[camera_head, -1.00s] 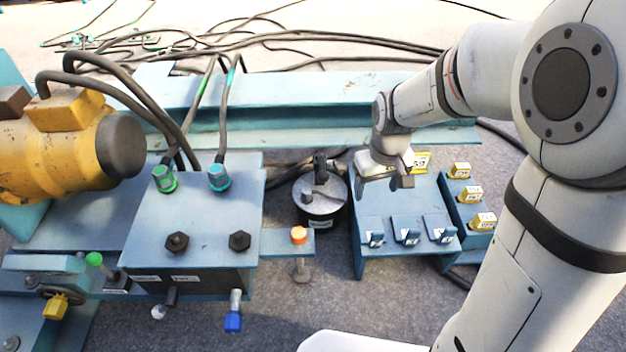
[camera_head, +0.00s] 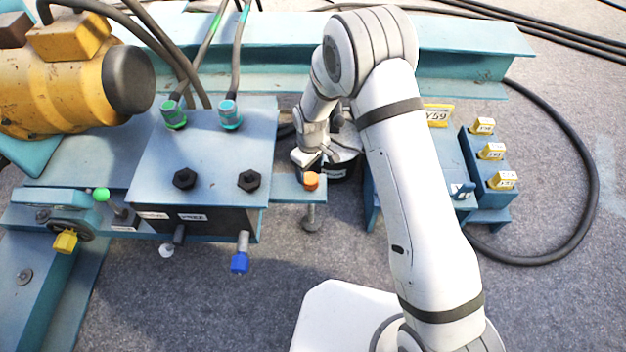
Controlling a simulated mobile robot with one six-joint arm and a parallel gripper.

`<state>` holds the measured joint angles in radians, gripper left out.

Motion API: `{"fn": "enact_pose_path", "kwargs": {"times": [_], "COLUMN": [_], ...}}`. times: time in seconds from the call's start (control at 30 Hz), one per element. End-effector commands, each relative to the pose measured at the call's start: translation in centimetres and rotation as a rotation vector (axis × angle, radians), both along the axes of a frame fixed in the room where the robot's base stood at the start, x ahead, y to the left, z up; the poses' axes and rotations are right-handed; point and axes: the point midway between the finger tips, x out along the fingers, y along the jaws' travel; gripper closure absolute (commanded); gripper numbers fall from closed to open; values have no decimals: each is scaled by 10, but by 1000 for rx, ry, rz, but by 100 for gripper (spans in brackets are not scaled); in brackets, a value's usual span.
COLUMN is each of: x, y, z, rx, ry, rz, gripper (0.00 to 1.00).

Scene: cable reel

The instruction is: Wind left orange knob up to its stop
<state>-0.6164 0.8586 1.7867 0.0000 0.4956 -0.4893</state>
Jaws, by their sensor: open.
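One orange knob (camera_head: 312,181) shows, on top of an upright threaded post at the right end of a blue bracket (camera_head: 285,188). The post's lower end (camera_head: 311,218) shows below the bracket. My gripper (camera_head: 307,160) is open and empty, pointing down just behind and above the knob. Its fingers look very near the knob, but I cannot tell whether they touch it. The fingertips are small and partly hidden. I see no second orange knob.
Left is a blue box (camera_head: 215,150) with black knobs and cable plugs. A blue-tipped lever (camera_head: 240,262) sticks out in front. Right are yellow-tagged blocks (camera_head: 491,151). Floor in front is clear.

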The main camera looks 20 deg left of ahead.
Motion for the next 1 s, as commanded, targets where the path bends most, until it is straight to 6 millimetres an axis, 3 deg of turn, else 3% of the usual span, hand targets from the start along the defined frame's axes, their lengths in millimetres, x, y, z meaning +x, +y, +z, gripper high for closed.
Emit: {"fn": "enact_pose_path", "kwargs": {"times": [0.1, 0.3, 0.6, 1.0], "x": [-1, 0, 0, 0], "y": [-1, 0, 0, 0], "z": [-25, -52, -55, -55], "rx": [-2, -1, 0, 0], "ry": [3, 2, 0, 0], "rz": [-1, -1, 0, 0], "gripper": [33, 33, 33, 65]}}
